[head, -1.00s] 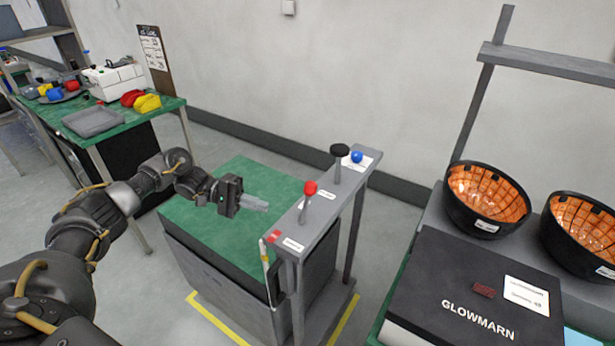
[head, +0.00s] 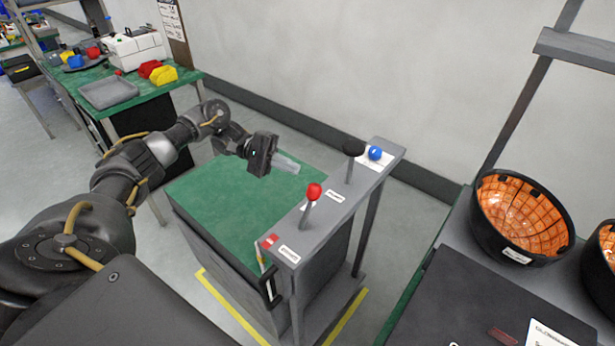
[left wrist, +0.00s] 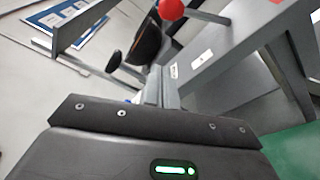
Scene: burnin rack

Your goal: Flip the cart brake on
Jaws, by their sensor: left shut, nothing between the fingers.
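The cart (head: 215,215) has a green top and a raised grey panel (head: 325,215) along its right side. A lever with a red knob (head: 314,191), a lever with a black knob (head: 354,147) and a blue knob (head: 375,153) stand on the panel, with small white labels beside them. My left gripper (head: 287,164) is shut and empty above the cart top, left of the panel and apart from the levers. In the left wrist view its fingers (left wrist: 162,88) point toward the panel, with the red knob (left wrist: 171,9) above them. My right gripper is out of view.
A bench (head: 135,97) with a grey tray, a white machine and coloured parts stands at the back left. At right, a table holds black bowls with orange lining (head: 522,216) and a dark case (head: 490,300). Yellow floor tape (head: 230,305) borders the cart.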

